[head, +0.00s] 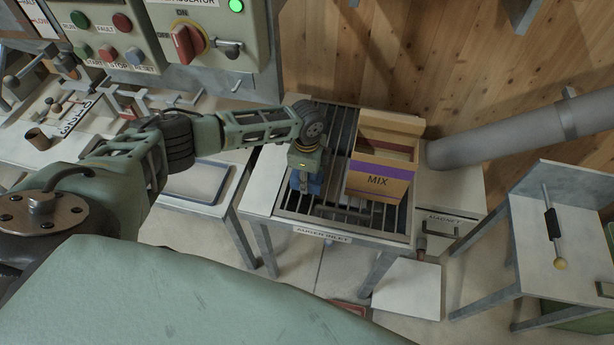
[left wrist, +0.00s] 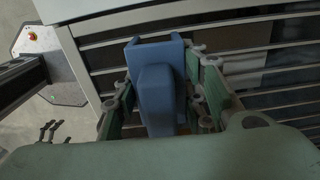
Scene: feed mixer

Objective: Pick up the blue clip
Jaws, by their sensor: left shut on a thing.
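The blue clip (left wrist: 157,95) is between the two fingers of my left gripper (left wrist: 163,120) in the left wrist view. The fingers are shut on its sides, with the grate's bars behind it. In the head view my left gripper (head: 306,172) points down over the left part of the grate, and a bit of the blue clip (head: 314,187) shows below it. I cannot tell whether the clip touches the grate. My right gripper is not in view.
An open box marked MIX (head: 377,178) stands on the metal grate (head: 340,207), right of my left gripper. A grey pipe (head: 520,135) lies to the right. A control panel (head: 205,40) is at the upper left. A side table with a lever (head: 553,225) stands at the far right.

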